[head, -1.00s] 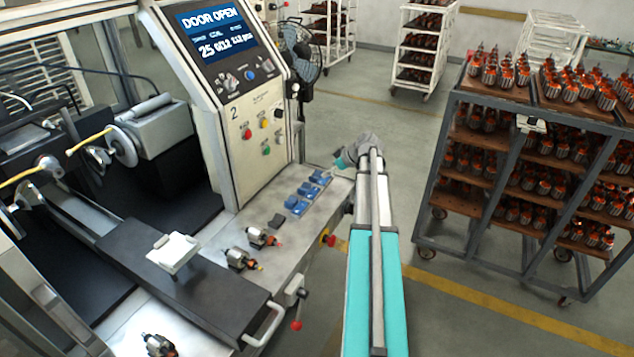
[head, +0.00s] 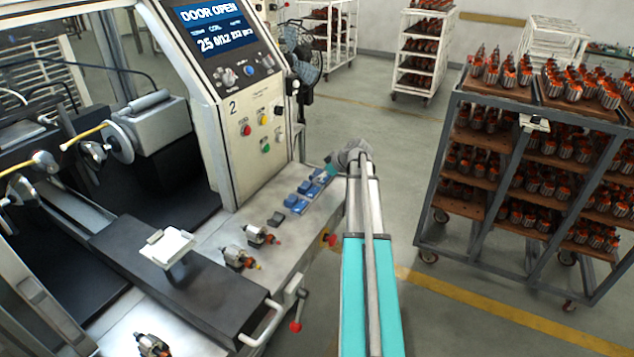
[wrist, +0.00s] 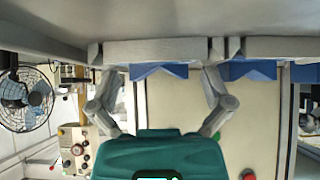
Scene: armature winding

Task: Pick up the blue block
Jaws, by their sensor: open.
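Several blue blocks stand in a row on the machine's ledge in the head view; the nearest blue block (head: 297,205) shows clearly, while the far end of the row is partly covered by my gripper (head: 333,170). In the wrist view my gripper (wrist: 162,82) is open, with its two grey fingers spread apart. One blue block (wrist: 158,71) shows between the fingertips, with notched edges. Another blue block (wrist: 250,70) is just right of the right finger. I cannot tell whether the fingers touch either block.
A small dark block (head: 277,219) and two armatures (head: 262,235) lie nearer on the ledge. The control panel (head: 255,120) rises left of the row. A rack of armatures (head: 482,150) stands right, across open floor. A fan (wrist: 25,85) shows in the wrist view.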

